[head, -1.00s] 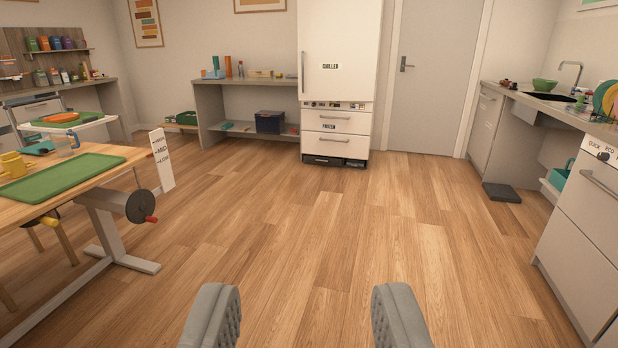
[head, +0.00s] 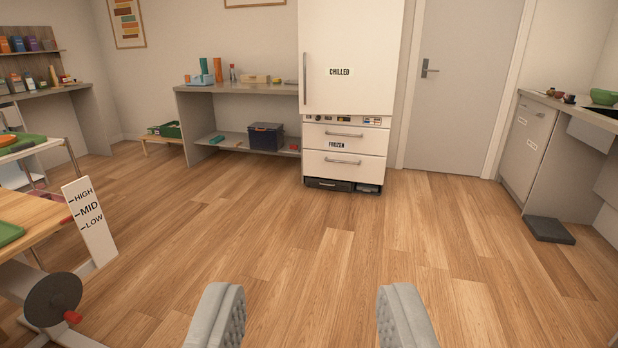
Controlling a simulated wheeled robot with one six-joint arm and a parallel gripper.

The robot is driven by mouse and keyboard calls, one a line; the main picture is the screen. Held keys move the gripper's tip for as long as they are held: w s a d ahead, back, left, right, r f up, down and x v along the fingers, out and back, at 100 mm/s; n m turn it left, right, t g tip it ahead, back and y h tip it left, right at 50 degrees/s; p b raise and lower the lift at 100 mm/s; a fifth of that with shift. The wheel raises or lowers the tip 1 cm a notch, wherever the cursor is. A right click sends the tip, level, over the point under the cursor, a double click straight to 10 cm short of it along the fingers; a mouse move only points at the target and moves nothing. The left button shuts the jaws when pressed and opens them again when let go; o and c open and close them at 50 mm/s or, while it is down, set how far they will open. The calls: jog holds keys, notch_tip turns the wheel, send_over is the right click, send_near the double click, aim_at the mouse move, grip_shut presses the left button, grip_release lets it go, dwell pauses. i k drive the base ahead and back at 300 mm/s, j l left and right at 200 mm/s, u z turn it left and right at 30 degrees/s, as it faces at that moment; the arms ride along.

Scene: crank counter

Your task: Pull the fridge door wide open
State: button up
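The white fridge (head: 350,40) stands against the far wall. Its upper door (head: 345,88) is labelled CHILLED and is shut, with a tall vertical handle (head: 305,78) along its left edge. Below are two drawers (head: 345,148), one labelled FROZEN, with horizontal handles, both shut. The fridge's top is cut off by the picture's edge. My gripper (head: 309,305) is at the bottom of the view, its two grey fingers wide apart with nothing between them. It is well away from the fridge, across bare floor.
A shelf unit (head: 240,91) with a dark blue crate (head: 266,137) stands just left of the fridge. A grey door (head: 455,90) is to its right. A crank table (head: 30,214) with a HIGH-MID-LOW sign (head: 90,220) is at left. A dark floor block (head: 549,229) lies at right. The middle floor is clear.

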aim_at(349, 50)
jog(key=i+l, duration=0.15)
jog(key=i, duration=3.4)
jog(key=i+u, duration=0.3)
jog(key=i, duration=0.3)
jog(key=i+l+u, duration=0.3)
jog(key=i, duration=0.25)
jog(key=j, duration=0.1)
